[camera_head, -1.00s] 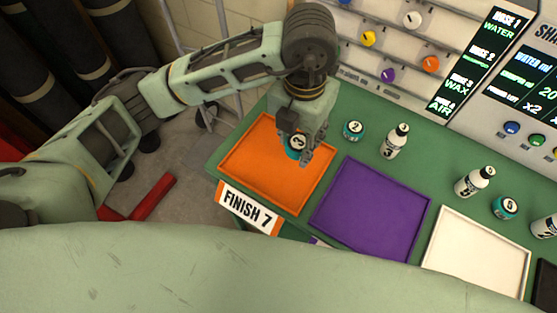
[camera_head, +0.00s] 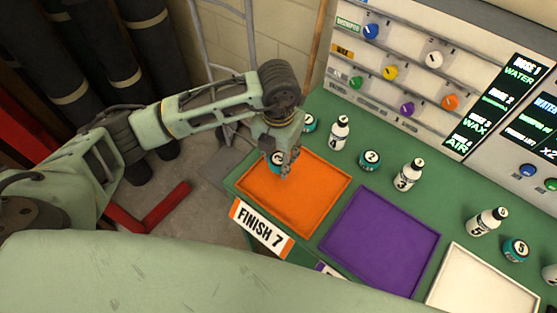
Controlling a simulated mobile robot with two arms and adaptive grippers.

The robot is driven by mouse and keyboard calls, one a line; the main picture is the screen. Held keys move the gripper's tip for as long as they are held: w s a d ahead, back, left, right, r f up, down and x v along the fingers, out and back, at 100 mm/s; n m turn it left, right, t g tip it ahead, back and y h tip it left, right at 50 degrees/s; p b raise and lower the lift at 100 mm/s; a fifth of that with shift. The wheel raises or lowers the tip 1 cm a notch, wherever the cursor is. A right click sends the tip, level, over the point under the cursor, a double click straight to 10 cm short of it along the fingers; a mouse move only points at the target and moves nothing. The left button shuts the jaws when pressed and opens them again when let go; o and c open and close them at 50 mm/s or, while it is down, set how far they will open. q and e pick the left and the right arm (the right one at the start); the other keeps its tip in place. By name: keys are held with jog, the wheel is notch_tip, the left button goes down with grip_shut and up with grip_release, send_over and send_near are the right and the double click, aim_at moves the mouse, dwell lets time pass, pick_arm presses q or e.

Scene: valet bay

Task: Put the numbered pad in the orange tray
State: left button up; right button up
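The numbered pad (camera_head: 275,160) is a small round teal pad with a pale numbered top, partly hidden by my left gripper; I cannot read its number surely. My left gripper (camera_head: 287,169) points down with the pad at its fingers and appears shut on it. Both are over the back left part of the orange tray (camera_head: 307,205), a flat square tray with a low rim. Whether the pad touches the tray cannot be told. The tray's visible floor is bare. My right gripper is not in view.
A purple tray (camera_head: 380,240) and a white tray (camera_head: 480,285) lie to the right. Behind them stand teal pads (camera_head: 369,160) and white bottles (camera_head: 408,174). A "FINISH 7" sign (camera_head: 262,228) hangs at the table's front edge. A panel with knobs (camera_head: 430,70) rises behind.

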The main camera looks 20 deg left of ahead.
aim_at(279, 158)
pick_arm(q)
notch_tip(279, 158, down, 3)
jog(key=shift+p, duration=0.35)
jog(key=shift+f, duration=0.1)
jog(key=shift+f, duration=0.15)
jog(key=o, duration=0.9)
jog(key=shift+o, duration=0.2)
jog(key=shift+r, duration=0.2)
